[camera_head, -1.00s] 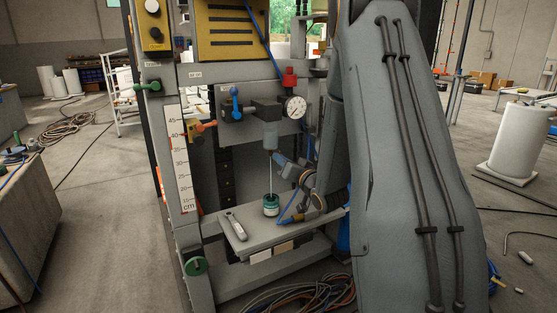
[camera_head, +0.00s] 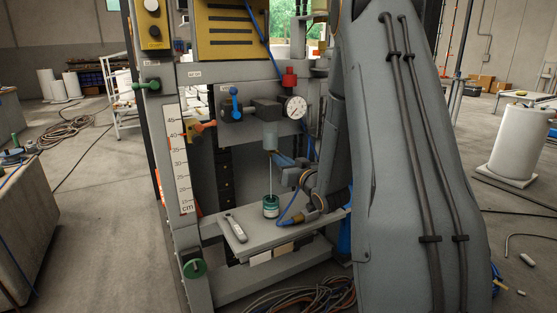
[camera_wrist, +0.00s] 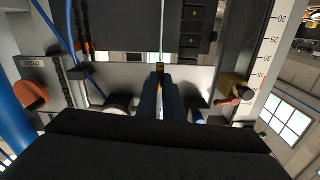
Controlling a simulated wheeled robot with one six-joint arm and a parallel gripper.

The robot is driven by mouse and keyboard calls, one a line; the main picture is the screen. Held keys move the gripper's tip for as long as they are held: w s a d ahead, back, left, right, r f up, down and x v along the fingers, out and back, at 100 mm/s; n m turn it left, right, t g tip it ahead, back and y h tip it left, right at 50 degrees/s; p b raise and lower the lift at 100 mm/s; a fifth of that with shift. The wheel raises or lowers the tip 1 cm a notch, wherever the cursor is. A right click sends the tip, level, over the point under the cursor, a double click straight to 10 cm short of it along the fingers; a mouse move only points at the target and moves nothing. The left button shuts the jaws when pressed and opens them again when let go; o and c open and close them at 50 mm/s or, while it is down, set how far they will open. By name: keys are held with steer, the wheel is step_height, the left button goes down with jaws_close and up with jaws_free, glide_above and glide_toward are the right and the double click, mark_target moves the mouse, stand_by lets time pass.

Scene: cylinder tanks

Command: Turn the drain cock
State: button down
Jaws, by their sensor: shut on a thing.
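A small clear cylinder (camera_head: 270,135) hangs under the dark valve block on the grey stand. A small brass-coloured piece, apparently the drain cock (camera_wrist: 160,69), shows at my fingertips in the wrist view; its handle angle is hidden. My gripper (camera_head: 274,155) reaches in from the right, just under the cylinder, and its blue fingers (camera_wrist: 160,90) are shut on that piece. A thin pale line (camera_head: 270,178) runs straight down from the cylinder to a green-and-white jar (camera_head: 271,206); I cannot tell whether it is liquid or a rod.
The jar stands on a grey shelf (camera_head: 244,246) beside a small grey tool (camera_head: 235,228). A gauge (camera_head: 296,107), a blue-handled valve (camera_head: 235,103) and an orange-handled valve (camera_head: 200,127) are close by. A centimetre scale (camera_head: 184,165) is at left. Hoses (camera_head: 318,297) lie below.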

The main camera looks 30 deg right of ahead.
steer(key=c, duration=2.1)
jaws_free()
steer(key=shift+s, duration=0.1)
steer(key=s+p, duration=0.1)
steer(key=s, duration=0.4)
steer(key=shift+d, duration=0.1)
steer(key=shift+w, duration=0.1)
